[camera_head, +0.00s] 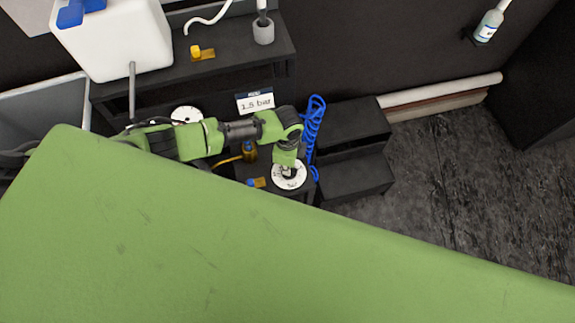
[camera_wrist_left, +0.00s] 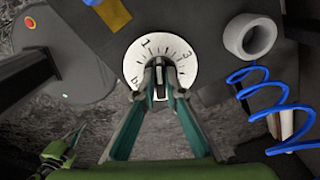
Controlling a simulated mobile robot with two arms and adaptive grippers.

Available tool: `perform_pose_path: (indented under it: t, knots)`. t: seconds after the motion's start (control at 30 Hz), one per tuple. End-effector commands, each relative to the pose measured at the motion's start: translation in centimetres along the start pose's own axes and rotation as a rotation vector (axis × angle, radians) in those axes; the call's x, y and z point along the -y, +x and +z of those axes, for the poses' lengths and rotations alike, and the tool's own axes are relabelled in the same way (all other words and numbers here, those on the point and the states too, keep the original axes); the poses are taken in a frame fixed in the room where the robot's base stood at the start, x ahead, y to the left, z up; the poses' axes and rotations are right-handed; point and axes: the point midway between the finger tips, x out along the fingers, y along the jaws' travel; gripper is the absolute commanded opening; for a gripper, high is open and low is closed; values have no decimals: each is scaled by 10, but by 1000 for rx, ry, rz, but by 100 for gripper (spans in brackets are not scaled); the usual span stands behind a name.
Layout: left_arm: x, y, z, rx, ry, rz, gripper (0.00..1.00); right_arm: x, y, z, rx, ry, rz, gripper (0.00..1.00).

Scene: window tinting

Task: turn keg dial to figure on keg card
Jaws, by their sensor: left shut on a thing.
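The keg card (camera_head: 255,103) stands behind the dial in the head view and reads "1.5 bar". The keg dial (camera_head: 289,176) is a white disc with black figures on a dark stand. It also shows in the wrist view (camera_wrist_left: 133,62), with ticks and a 1 and what looks like a 3 legible. My left gripper (camera_wrist_left: 160,84) is shut on the dark dial knob (camera_wrist_left: 159,63) at the disc's middle. The knob's light end points up, just right of the 1. What looks like my right gripper (camera_wrist_left: 75,134) is at the wrist view's lower left; its jaw state is unclear.
A blue coiled hose (camera_head: 313,125) hangs right of the dial. A small brass valve with a blue handle (camera_head: 252,183) sits left of it. Another white disc (camera_head: 187,115) lies behind my arm. Black steps (camera_head: 350,155) stand to the right. A green surface (camera_head: 250,245) fills the foreground.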

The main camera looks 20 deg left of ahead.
Motion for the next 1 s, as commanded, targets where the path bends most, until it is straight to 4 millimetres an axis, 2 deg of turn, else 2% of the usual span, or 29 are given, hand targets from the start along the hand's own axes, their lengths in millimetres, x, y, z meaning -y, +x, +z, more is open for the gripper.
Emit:
perform_pose_path:
  t: [0.2, 0.23, 0.27, 0.3, 0.7, 0.87, 1.0]
  knots:
    - [0, 0, 0, 0, -1, 1, 0, 0, 0, 0, 0, 0, 1, 0]
    - [0, 0, 0, 0, -1, 1, 18, -1, 0, 0, 0, 0, 1, 0]
    - [0, 0, 0, 0, -1, 1, 26, -1, 0, 0, 0, 0, 1, 0]
    - [0, 0, 0, 0, -1, 1, 27, -1, 0, 0, 0, 0, 1, 0]
    - [0, -5, 0, -1, -1, -1, 27, -5, 0, 2, 2, -2, 6, 0]
    - [1, -26, 0, -1, 0, -3, 27, -3, 0, 1, 1, -1, 4, 0]
    - [1, -56, 0, -2, 1, -4, 27, -2, 0, 1, 1, -1, 3, 0]
